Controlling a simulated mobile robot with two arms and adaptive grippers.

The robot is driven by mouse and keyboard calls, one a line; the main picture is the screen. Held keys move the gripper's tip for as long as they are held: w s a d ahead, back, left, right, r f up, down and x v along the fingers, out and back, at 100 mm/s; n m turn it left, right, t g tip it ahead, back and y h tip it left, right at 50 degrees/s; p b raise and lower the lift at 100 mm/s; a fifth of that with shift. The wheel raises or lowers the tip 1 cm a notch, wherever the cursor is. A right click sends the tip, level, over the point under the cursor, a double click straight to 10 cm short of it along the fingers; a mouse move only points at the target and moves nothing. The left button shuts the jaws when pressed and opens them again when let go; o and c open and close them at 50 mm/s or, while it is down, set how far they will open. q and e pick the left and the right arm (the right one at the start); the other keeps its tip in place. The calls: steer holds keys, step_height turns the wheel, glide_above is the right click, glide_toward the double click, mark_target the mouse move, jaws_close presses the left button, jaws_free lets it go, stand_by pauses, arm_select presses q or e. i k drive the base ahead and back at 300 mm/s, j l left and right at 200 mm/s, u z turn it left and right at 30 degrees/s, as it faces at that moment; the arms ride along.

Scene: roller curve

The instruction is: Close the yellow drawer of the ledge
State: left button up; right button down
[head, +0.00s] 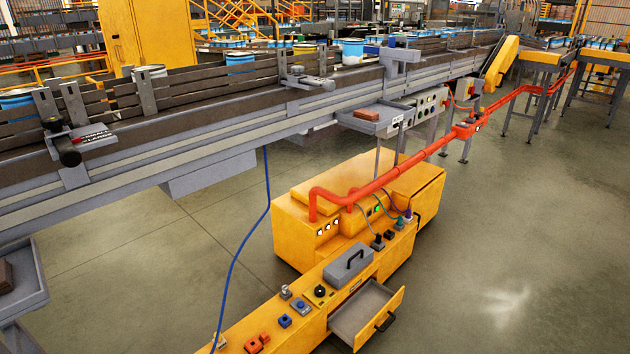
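The yellow ledge (262,325) runs from the bottom of the head view up to a yellow cabinet (300,232). Its drawer (377,325) stands pulled out to the right, with a yellow front, a grey inside and a black handle (385,321). The visible part of the drawer's inside looks empty. Neither of my grippers shows in this view.
A grey box with a black handle (349,264) sits on the ledge beside the drawer, near small knobs and switches. A blue cable (236,258) hangs at the left. A conveyor (200,150) with buckets crosses behind. The floor (500,260) to the right is clear.

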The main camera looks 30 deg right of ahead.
mark_target(364, 314)
steer(key=z, duration=1.35)
